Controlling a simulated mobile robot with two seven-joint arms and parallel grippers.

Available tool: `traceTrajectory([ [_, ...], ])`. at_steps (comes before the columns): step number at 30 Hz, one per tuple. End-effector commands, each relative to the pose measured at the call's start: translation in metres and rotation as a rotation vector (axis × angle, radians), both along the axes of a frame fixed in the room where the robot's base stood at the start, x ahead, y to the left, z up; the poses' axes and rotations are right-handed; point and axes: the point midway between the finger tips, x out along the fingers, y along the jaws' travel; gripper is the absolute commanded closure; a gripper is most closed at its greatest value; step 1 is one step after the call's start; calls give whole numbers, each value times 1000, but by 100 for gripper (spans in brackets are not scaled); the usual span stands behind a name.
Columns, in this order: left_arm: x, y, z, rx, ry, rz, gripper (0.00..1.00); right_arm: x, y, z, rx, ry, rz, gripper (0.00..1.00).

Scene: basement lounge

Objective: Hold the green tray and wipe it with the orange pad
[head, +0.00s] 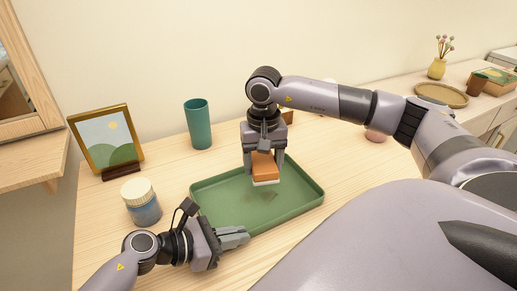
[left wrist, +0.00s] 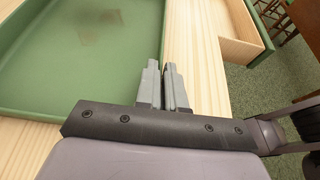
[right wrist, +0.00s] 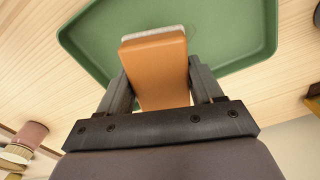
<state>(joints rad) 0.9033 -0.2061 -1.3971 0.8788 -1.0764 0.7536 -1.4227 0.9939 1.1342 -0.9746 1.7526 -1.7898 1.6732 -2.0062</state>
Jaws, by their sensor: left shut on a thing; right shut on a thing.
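The green tray (head: 225,205) lies flat on the wooden tabletop, with a faint brown smudge (head: 258,196) on its floor. My left gripper (head: 240,236) is shut on the tray's near rim; the left wrist view shows its fingers (left wrist: 165,88) close together at that rim. My right gripper (head: 264,160) is shut on the orange pad (head: 264,166), which has a pale underside. The pad is over the back half of the tray, beside the smudge. The right wrist view shows the pad (right wrist: 158,70) between both fingers. I cannot tell whether its underside touches the tray.
A blue jar with a cream lid (head: 141,201) stands left of the tray, near my left arm. A teal cup (head: 198,124) and a framed picture (head: 107,143) stand behind.

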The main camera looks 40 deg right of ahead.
Motion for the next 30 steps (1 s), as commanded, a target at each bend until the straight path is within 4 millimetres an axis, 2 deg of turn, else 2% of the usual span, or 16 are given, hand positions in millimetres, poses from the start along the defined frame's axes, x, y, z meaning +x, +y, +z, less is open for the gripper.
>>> traceTrajectory([
  [11, 0, 0, 0, 0, 0, 0, 100, 0, 0, -11, 0, 2, 1, 67],
  [30, 0, 0, 0, -1, 0, 0, 100, 0, 0, -68, 0, 2, 0, 67],
])
